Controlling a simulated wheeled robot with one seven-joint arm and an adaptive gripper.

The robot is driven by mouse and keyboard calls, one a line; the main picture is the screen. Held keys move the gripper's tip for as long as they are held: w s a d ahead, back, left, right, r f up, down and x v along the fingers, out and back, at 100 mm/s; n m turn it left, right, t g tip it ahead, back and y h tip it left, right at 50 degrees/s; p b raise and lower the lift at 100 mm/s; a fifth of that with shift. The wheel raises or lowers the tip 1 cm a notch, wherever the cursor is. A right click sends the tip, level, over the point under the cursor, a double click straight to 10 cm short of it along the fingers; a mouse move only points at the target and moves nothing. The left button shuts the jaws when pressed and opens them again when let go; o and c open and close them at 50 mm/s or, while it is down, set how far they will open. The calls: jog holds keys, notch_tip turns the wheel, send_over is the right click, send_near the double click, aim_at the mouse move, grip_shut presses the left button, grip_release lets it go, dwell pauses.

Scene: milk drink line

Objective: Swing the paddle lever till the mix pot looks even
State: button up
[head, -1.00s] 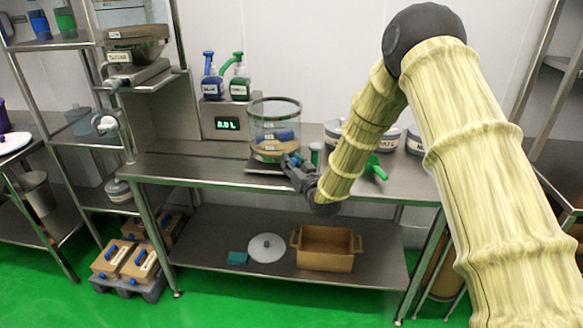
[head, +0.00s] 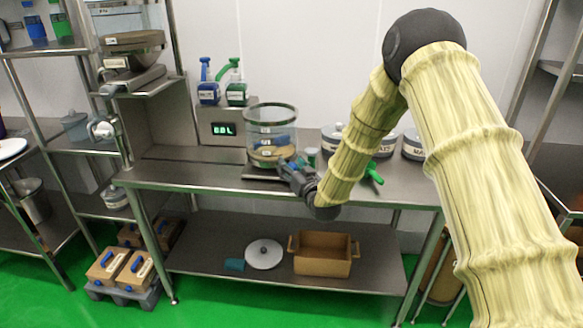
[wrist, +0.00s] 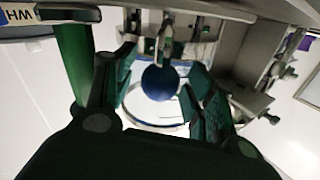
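The mix pot (head: 286,119) is a clear cylinder on the steel bench, with pale brown contents low down and something blue inside or behind its wall. My gripper (head: 289,163) is at the pot's lower right side in the head view. In the wrist view, a round dark blue knob (wrist: 160,81) lies between the green-padded fingers of my gripper (wrist: 163,72). The fingers are apart, with a gap showing on the knob's left; firm contact is not visible. The lever's shaft is not clear in either view. A round clear rim (wrist: 155,125) shows below the knob.
The bench left of the pot (head: 185,175) is clear.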

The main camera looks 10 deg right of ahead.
jog(key=shift+s, duration=0.1)
jog(key=v, duration=1.1)
jog(key=shift+s, duration=0.35)
jog(key=shift+d+f, duration=0.1)
jog(key=shift+w+d, duration=0.1)
jog(key=shift+c, duration=1.3)
jog(key=w+a+n+y, duration=0.1)
jog(key=w+n, duration=0.1)
jog(key=w, duration=0.1)
jog(key=w+a+n+g+y, duration=0.1)
jog(key=w+n+y, duration=0.1)
jog(key=w+n, duration=0.1)
jog(key=w+a+n+y, duration=0.1)
jog(key=w+n, duration=0.1)
jog(key=w, duration=0.3)
jog(key=shift+w+f+n+g+y, duration=0.1)
jog(key=shift+w+n+g+y, duration=0.1)
jog(key=shift+n+g+y, duration=0.15)
grip_shut()
